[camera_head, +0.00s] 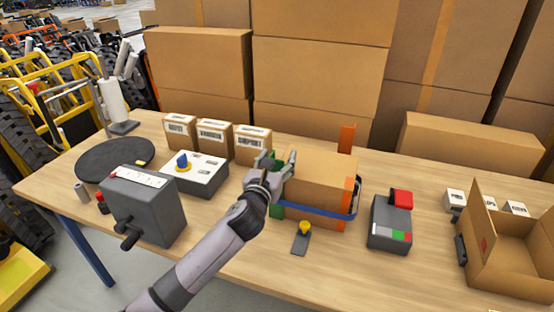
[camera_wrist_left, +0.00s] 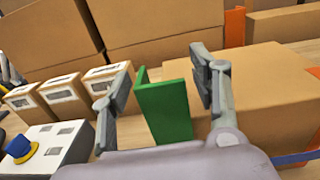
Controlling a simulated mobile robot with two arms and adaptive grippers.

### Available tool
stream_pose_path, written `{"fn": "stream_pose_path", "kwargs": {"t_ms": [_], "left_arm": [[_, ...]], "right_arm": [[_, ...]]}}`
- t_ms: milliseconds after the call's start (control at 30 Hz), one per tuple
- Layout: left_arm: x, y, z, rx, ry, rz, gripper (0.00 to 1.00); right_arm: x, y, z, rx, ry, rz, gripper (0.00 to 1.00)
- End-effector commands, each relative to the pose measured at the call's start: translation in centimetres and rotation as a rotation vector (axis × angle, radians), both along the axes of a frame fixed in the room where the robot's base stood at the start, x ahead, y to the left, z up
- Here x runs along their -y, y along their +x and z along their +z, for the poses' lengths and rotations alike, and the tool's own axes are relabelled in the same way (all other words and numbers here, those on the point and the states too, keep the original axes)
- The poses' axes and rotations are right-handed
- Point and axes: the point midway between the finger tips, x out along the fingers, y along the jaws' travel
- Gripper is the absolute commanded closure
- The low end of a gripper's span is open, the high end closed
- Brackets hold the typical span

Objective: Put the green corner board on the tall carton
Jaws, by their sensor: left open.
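The green corner board (camera_wrist_left: 167,110) stands upright beside the left side of the brown carton (camera_wrist_left: 270,92), between the two fingers of my left gripper (camera_wrist_left: 163,68). The fingers are open, with gaps on both sides of the board. In the head view my left gripper (camera_head: 277,160) is at the carton's left end, and the green board (camera_head: 277,212) is partly hidden by it. The carton also shows in the head view (camera_head: 315,175), with an orange corner board (camera_head: 352,197) at its right front edge and a blue strap (camera_head: 318,219) around its lower part. My right gripper is out of view.
Three small labelled boxes (camera_head: 214,138) and a white box with a blue knob (camera_head: 195,175) stand left of the carton. A yellow-topped part (camera_head: 304,232) lies in front. A grey device with a red button (camera_head: 390,220) and an open carton (camera_head: 515,262) are right.

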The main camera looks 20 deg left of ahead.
Motion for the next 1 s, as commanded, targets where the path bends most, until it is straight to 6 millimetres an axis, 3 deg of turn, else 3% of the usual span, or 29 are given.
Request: {"fn": "stream_pose_path", "kwargs": {"t_ms": [267, 700, 1000], "left_arm": [[0.0, -0.8, 0.2, 0.000, 0.001, 0.000, 0.45], [0.0, -9.1, 0.2, 0.000, 0.001, -0.002, 0.45], [0.0, -11.9, 0.3, 0.000, 0.000, 0.000, 0.45]], "right_arm": [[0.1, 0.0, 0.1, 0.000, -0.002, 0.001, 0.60], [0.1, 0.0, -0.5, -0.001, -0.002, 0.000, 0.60], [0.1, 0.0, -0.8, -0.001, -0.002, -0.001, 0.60]]}}
